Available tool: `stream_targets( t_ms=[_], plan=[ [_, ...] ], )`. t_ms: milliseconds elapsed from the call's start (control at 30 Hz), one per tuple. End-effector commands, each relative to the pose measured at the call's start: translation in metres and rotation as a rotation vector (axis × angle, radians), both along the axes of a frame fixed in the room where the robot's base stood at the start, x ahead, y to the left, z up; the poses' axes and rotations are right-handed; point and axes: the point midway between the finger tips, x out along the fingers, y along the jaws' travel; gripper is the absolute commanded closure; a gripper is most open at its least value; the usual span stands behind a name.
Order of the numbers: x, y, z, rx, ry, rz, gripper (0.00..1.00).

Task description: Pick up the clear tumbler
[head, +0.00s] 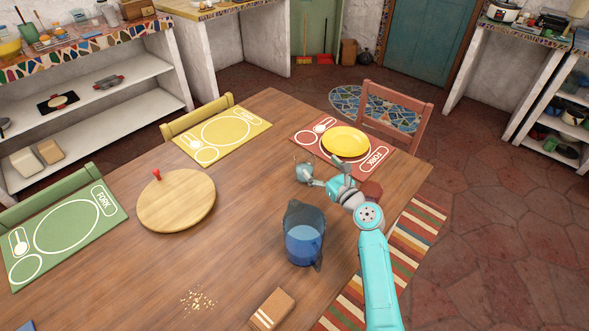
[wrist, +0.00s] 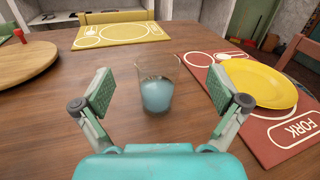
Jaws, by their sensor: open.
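The clear tumbler (wrist: 156,92) stands upright on the wooden table and holds a pale bluish liquid. In the wrist view it is between and just beyond the two open fingers of my gripper (wrist: 160,98), with space on both sides. In the head view the tumbler (head: 305,170) is small and partly hidden near my gripper (head: 325,183), left of the red placemat. My gripper is open and holds nothing.
A pitcher of blue liquid (head: 304,238) stands close in front of my gripper. A yellow plate (head: 346,141) lies on the red placemat (head: 375,163). A round wooden board (head: 176,203) is left. Crumbs (head: 198,300) and a brown box (head: 271,310) are nearer. The table's middle is clear.

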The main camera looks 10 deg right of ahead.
Motion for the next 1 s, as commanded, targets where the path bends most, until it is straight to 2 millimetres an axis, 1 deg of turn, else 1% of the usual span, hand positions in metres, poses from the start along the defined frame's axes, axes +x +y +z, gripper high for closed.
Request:
stream_targets(
  t_ms=[67, 167, 400, 567, 600, 667, 867, 1000],
  plan=[
    [0.003, -0.001, -0.002, 0.026, 0.009, 0.003, 0.03],
    [0.004, -0.001, -0.014, 0.034, 0.013, 0.004, 0.03],
    [0.003, -0.001, -0.058, 0.031, 0.013, 0.002, 0.03],
    [0.003, -0.001, -0.082, 0.029, 0.011, 0.001, 0.03],
    [0.009, 0.001, -0.079, 0.029, 0.008, 0.002, 0.03],
    [0.015, 0.003, -0.078, 0.027, 0.007, 0.003, 0.03],
    [0.025, 0.007, -0.079, 0.027, 0.008, 0.003, 0.03],
    [0.043, 0.013, -0.078, 0.027, 0.008, 0.003, 0.03]
  ],
)
